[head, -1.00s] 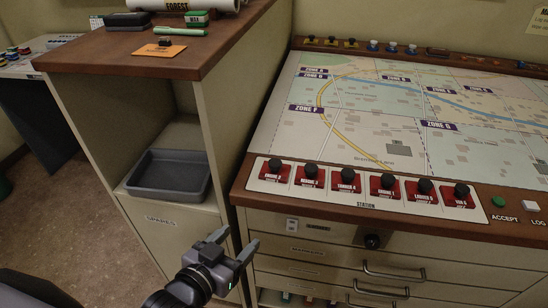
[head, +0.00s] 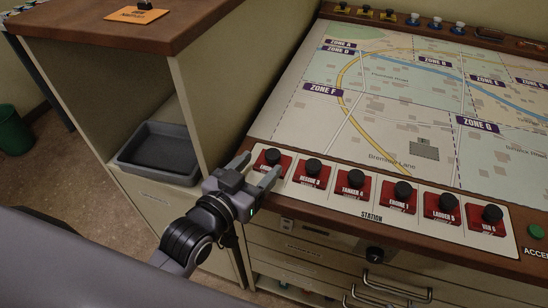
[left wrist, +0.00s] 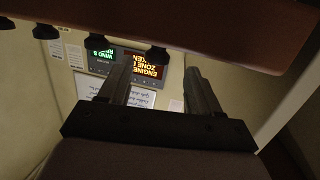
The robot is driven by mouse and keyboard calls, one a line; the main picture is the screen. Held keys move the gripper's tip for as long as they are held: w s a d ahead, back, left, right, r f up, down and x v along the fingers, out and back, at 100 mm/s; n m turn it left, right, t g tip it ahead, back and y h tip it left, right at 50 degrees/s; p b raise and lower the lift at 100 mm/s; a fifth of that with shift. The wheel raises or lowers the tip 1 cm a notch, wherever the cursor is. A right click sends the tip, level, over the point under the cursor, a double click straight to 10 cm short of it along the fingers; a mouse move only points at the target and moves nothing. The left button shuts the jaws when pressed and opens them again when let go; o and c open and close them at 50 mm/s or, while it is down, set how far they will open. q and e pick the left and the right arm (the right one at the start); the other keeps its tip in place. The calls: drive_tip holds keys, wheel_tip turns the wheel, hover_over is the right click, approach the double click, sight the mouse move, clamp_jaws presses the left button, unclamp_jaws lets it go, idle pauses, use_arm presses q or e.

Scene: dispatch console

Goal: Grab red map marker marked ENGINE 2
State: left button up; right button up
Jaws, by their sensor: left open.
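A row of red map markers with black knobs stands on the white STATION strip (head: 372,215). The leftmost red marker (head: 272,159) has a label starting "EN", partly hidden behind my left gripper's finger; its number is not readable. Another marker is labelled ENGINE 1 (head: 402,195). My left gripper (head: 254,170) is open and empty at the strip's left end, close to the leftmost marker. In the left wrist view, which is upside down, black knobs hang at the top, and the nearest knob (left wrist: 157,55) appears between the two open fingers (left wrist: 160,90). My right gripper is not in view.
The map board (head: 390,110) lies behind the strip. A wooden cabinet top (head: 85,40) rises at left, with a grey tray (head: 158,153) on the shelf below. Drawers (head: 330,265) are under the console edge. A lit screen (left wrist: 145,66) shows in the wrist view.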

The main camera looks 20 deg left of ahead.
sight(268, 159)
use_arm(q)
drive_tip(key=shift+x, duration=2.8)
drive_tip(key=shift+d, duration=0.2)
drive_tip(key=shift+r, duration=0.1)
drive_tip(key=c, duration=1.1)
